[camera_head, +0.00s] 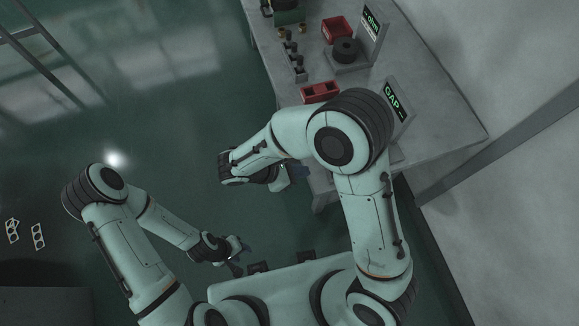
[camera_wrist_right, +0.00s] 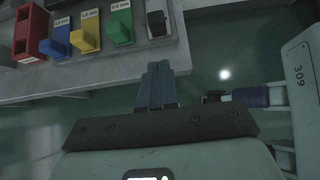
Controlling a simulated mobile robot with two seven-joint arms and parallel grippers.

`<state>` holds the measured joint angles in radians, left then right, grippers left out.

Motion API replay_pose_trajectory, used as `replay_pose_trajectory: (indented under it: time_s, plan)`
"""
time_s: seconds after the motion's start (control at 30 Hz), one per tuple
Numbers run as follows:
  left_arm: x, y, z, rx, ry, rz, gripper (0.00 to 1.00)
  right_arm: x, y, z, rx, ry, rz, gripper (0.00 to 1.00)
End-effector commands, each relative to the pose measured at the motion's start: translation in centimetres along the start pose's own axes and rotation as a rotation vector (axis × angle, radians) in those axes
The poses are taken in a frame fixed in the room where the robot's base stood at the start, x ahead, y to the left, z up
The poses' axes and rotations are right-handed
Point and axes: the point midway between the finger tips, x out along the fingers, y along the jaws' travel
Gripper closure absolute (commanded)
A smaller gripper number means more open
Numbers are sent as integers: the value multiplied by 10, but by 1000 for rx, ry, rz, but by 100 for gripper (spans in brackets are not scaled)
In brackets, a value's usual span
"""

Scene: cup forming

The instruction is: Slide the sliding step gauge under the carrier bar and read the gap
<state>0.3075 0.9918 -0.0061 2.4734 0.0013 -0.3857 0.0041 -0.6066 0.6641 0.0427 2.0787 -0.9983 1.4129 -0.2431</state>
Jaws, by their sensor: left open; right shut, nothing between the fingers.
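In the right wrist view, blue (camera_wrist_right: 58,41), yellow (camera_wrist_right: 86,33) and green (camera_wrist_right: 120,27) blocks with labels in mm stand in a row on a grey ledge. They look like gauge steps, but I cannot tell for sure. I cannot make out the carrier bar. My right gripper (camera_wrist_right: 157,72) is shut and empty, its fingertips close to the ledge edge, right of the green block. In the head view it is at the bench's near edge (camera_head: 299,172). My left gripper (camera_head: 237,262) is open and empty, low, away from the bench. A GAP display (camera_head: 395,100) stands on the bench, partly behind my right arm.
The grey bench (camera_head: 440,110) also carries red trays (camera_head: 320,92) (camera_head: 336,29), a black round piece (camera_head: 345,50) and a second display (camera_head: 372,24). Bare bench lies right of the GAP display.

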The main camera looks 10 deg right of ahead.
Motion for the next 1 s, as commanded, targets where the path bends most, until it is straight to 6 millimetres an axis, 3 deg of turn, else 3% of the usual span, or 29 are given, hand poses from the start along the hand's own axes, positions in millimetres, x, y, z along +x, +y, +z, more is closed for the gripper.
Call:
replay_pose_trajectory:
  time_s: [0.13, 0.3, 0.5, 0.87, 1.0]
  plan:
    - [2, -1, 1, 0, -1, 0, 57, 33, -1, 0, -2, -1, -5, 100]
    - [-5, 3, -3, 2, 4, 1, 57, 50, 0, 18, 2, 2, -1, 100]
    - [-7, 4, -4, 3, 6, 2, 57, 60, 0, 27, 0, 2, -1, 100]
    - [-6, 4, -4, 2, 5, 2, 57, 62, 0, 28, 0, 2, -1, 100]
    - [-3, 2, -2, 1, 3, 1, 57, 77, -1, 41, 3, 0, -5, 100]
